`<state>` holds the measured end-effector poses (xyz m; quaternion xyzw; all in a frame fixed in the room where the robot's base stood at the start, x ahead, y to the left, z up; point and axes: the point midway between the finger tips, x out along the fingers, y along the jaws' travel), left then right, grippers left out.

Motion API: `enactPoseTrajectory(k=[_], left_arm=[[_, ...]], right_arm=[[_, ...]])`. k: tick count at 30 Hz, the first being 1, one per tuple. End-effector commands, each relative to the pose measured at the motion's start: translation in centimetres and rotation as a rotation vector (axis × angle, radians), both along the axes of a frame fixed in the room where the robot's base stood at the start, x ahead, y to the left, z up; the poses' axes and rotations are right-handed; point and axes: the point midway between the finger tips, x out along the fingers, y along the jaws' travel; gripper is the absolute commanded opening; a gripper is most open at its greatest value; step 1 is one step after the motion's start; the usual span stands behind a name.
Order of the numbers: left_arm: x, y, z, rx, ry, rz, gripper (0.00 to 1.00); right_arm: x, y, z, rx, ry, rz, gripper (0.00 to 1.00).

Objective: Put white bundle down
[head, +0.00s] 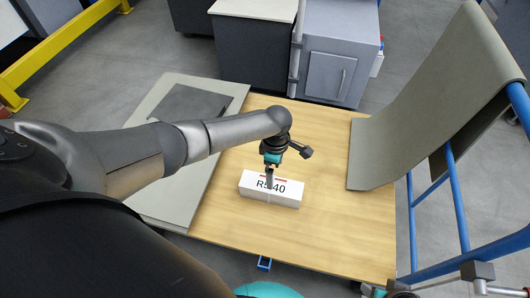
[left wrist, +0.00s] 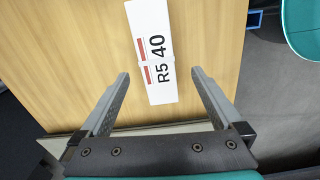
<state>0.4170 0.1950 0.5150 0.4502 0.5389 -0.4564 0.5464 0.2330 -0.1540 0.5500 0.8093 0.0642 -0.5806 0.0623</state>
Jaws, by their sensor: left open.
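I cannot tell how far the fingertips are above the wood. My right gripper is not in view.
Grey sheets (head: 165,100) lie along the table's left side. A curved grey-green panel (head: 430,110) on a blue tube frame (head: 463,215) rises at the right. Grey cabinets (head: 338,55) stand behind. The tabletop around the bundle is clear.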

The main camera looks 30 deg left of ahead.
Motion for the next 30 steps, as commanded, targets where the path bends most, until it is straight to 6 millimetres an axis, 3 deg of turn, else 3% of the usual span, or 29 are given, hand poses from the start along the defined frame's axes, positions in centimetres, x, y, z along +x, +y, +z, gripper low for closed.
enactPoseTrajectory(k=[9, 15, 20, 30], left_arm=[[-6.6, -9.3, -1.9, -0.13, -0.109, -0.68, 1.0], [-10.1, -12.2, -1.0, -0.126, -0.249, -1.087, 1.0], [-12.6, -11.9, 0.1, -0.042, -0.339, -1.364, 1.0], [-17.4, -5.9, 2.8, 0.237, -0.308, -1.809, 1.0]], right_arm=[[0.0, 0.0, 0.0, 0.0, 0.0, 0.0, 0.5], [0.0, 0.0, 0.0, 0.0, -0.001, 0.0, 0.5], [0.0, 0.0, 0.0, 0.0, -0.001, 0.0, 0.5], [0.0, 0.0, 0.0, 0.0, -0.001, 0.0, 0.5]])
